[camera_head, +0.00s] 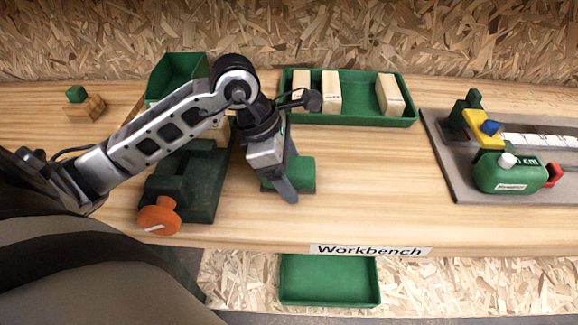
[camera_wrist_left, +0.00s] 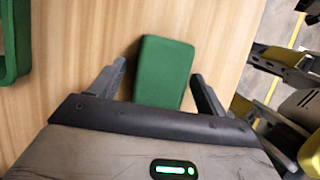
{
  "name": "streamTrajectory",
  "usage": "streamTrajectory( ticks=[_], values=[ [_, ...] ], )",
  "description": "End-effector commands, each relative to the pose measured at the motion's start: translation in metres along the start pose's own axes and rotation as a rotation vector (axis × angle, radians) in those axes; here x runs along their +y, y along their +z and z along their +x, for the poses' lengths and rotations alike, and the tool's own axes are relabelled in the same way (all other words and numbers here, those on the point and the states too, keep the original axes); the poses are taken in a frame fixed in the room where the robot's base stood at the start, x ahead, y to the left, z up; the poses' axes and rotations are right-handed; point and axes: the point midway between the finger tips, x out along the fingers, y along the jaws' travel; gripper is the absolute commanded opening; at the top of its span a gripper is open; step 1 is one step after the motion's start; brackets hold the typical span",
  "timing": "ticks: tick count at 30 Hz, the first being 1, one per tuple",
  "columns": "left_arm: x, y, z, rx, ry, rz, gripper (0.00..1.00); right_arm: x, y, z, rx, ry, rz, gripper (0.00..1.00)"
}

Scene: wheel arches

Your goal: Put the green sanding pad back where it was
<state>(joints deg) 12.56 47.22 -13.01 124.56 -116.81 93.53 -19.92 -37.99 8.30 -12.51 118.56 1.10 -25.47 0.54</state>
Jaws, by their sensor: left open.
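The green sanding pad (camera_head: 302,169) lies on the workbench near the middle, with a darker grey edge showing beneath it. My left gripper (camera_head: 287,188) is over it and partly hides it. In the left wrist view the pad (camera_wrist_left: 165,68) shows as a green rectangle between the two open fingers (camera_wrist_left: 158,72), with its near end hidden by the gripper body. Wood shows between the pad and both fingers, so I see no grip on it. My right gripper is not in view.
A green tray (camera_head: 350,119) with wooden blocks stands behind. A dark green vice-like tool with an orange knob (camera_head: 159,216) is left of the gripper. A grey board (camera_head: 462,190) with a green tape measure (camera_head: 505,172) is at right. Bare wood lies between pad and board.

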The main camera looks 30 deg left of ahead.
Motion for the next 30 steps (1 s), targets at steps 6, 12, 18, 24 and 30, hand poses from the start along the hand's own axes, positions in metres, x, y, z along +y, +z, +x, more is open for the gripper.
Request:
streamTrajectory(
  ticks=[6, 12, 18, 24, 30],
  values=[
    [0.001, 0.001, -0.012, 0.0, 0.003, 0.001, 0.76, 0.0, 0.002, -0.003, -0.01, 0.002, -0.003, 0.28],
    [0.002, 0.001, -0.054, 0.0, 0.007, 0.001, 0.76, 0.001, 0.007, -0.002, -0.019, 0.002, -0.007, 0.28],
    [0.001, 0.001, -0.095, 0.001, 0.006, 0.002, 0.76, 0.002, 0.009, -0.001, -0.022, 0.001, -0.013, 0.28],
    [0.001, 0.001, -0.119, 0.001, 0.002, 0.0, 0.76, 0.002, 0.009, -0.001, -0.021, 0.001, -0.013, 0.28],
    [0.0, 0.001, -0.124, 0.0, 0.0, 0.0, 0.76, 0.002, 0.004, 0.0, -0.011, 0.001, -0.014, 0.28]
  ],
)
